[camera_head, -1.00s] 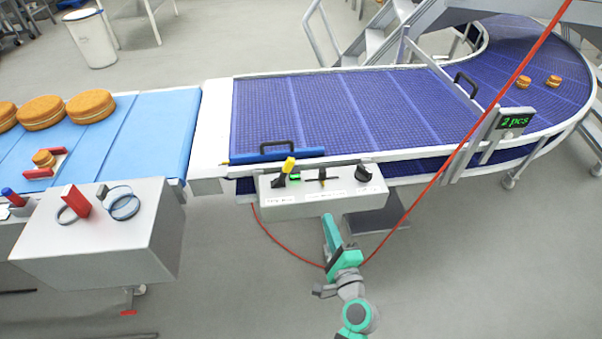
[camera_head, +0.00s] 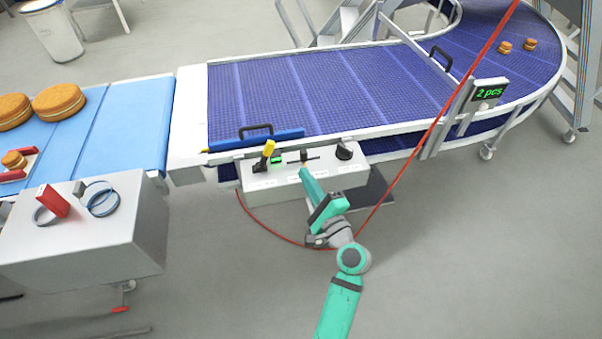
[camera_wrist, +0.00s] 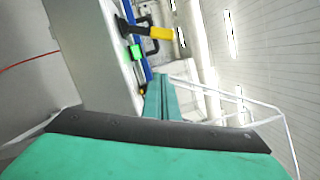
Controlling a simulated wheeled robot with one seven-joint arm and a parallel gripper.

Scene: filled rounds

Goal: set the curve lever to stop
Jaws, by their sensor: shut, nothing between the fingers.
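The curve lever, with a yellow grip (camera_head: 268,148) on a black base, stands on the left part of a white control box (camera_head: 350,177) at the belt's front edge. In the wrist view its yellow grip (camera_wrist: 161,34) shows beyond the fingers, beside a green light (camera_wrist: 135,52). My gripper (camera_head: 303,170) is shut and empty, in front of the box and to the right of the lever, apart from it. In the wrist view the closed teal fingers (camera_wrist: 161,92) point toward the lever side of the box. The labels on the box are too small to read.
A black knob (camera_head: 344,150) and a slider (camera_head: 303,157) sit on the same box. A blue bar with a black handle (camera_head: 257,131) lies behind the lever. A red cord (camera_head: 440,165) hangs at the right. A grey cabinet (camera_head: 85,240) stands at the left.

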